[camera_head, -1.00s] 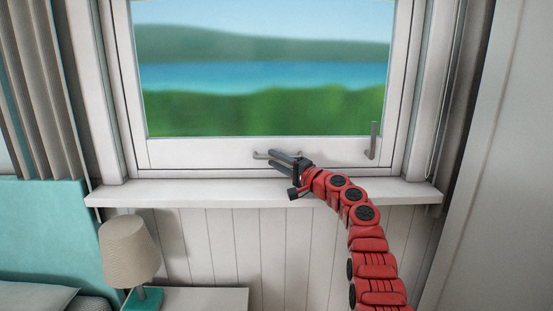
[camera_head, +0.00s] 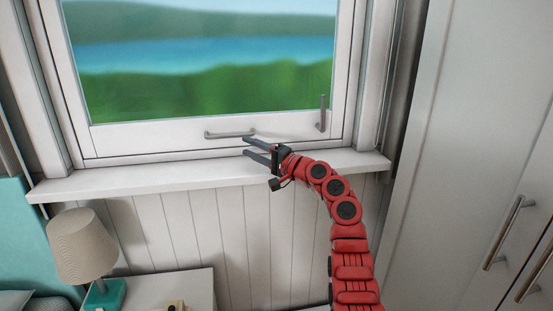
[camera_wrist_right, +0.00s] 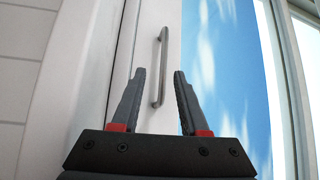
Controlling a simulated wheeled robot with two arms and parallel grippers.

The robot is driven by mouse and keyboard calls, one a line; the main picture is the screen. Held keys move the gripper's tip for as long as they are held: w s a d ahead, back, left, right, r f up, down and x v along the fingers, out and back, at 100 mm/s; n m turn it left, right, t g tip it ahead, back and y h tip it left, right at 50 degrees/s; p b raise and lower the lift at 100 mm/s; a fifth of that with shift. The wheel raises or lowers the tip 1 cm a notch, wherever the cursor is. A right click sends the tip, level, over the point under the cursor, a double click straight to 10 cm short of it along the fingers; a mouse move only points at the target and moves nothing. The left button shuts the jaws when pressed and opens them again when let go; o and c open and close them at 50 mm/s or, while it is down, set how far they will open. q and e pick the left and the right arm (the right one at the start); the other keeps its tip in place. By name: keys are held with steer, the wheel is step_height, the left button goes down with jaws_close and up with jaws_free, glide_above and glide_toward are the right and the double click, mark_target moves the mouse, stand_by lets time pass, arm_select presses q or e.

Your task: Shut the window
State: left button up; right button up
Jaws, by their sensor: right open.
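The window (camera_head: 150,139) has a white frame around a glass pane and stands above a white sill. A horizontal grey bar handle (camera_head: 230,134) is on its lower rail, and an upright grey lever (camera_head: 322,114) is at the lower right. My right gripper (camera_head: 247,147) is open and empty, just right of and below the bar handle. In the right wrist view the bar handle (camera_wrist_right: 160,68) shows between and beyond the open fingers (camera_wrist_right: 160,75), apart from them. Whether the sash stands slightly ajar is hard to tell. My left gripper is not in view.
The white sill (camera_head: 110,183) juts out below the window. A lamp (camera_head: 82,245) stands on a bedside table (camera_head: 190,285) at the lower left. A tall cabinet with bar handles (camera_head: 510,232) stands at the right.

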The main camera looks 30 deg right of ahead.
steer(key=v, duration=0.9)
